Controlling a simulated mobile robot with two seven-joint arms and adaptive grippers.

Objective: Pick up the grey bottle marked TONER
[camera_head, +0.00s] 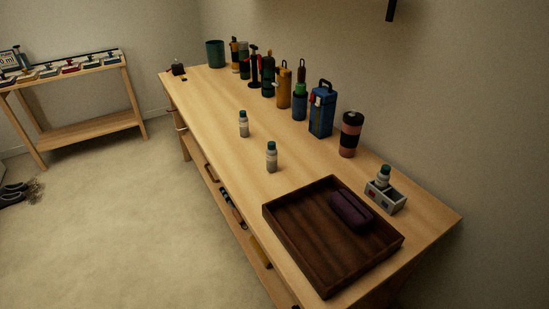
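Three small grey-white bottles with dark green caps are in the head view. One bottle (243,126) stands upright on the wooden table (205,110), left of its middle. A second bottle (271,158) stands upright nearer to me, just behind the tray. A third bottle (384,179) stands in a small grey two-part holder (386,199) at the right. Their labels are too small to read, so I cannot tell which is marked TONER. Neither of my grippers is in view.
A dark wooden tray (290,243) holds a purple case (351,210). Several flasks and bottles, a blue box-shaped container (322,112) and a pink-and-black tumbler (350,135) line the wall side. The table is clear around the two free-standing bottles. A shelf (90,113) stands far left.

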